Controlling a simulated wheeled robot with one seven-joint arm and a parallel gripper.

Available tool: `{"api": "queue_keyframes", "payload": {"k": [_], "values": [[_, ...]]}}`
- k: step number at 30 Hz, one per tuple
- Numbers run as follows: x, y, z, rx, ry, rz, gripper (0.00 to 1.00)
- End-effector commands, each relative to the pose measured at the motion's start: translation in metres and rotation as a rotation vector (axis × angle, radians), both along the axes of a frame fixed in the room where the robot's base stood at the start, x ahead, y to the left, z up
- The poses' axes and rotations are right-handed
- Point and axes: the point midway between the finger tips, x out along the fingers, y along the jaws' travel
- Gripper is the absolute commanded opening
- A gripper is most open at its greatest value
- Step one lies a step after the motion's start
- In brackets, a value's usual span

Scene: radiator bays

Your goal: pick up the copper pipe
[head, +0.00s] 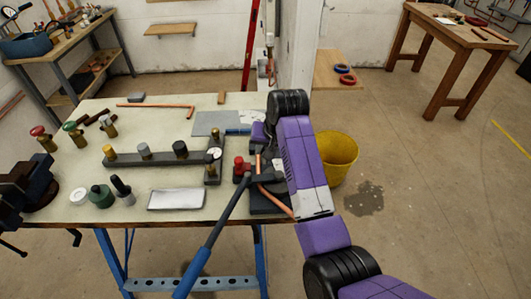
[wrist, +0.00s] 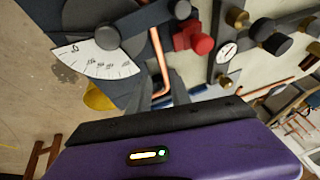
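A copper pipe (head: 281,203) sits in the dark bench-mounted pipe bender at the table's right front. In the wrist view the same pipe (wrist: 158,55) runs down from the bender, and its near end is bent to one side. My gripper (wrist: 160,86) has its two dark fingers apart, one on each side of that near end. I see a gap beside the pipe, and cannot tell whether either finger touches it. In the head view my arm hides most of the fingers. Another bent copper pipe (head: 155,106) lies at the table's back.
The bender has a long blue-grey handle (head: 213,236), a white angle scale (wrist: 98,60) and a red knob (wrist: 193,38). A dark manifold bar with gauge (head: 160,157) and a white tray (head: 176,199) lie left. A yellow bucket (head: 338,158) stands right of the table.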

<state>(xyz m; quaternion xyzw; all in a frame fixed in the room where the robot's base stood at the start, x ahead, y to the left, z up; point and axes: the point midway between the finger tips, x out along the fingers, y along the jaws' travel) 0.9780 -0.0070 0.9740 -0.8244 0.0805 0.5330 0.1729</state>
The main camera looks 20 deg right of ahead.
Motion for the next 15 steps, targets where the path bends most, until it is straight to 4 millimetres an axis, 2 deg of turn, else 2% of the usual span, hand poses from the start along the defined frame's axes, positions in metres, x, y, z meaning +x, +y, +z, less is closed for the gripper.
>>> {"api": "queue_keyframes", "payload": {"k": [15], "values": [[0.028,0.004,-0.046,-0.001,0.000,0.002,0.24]]}}
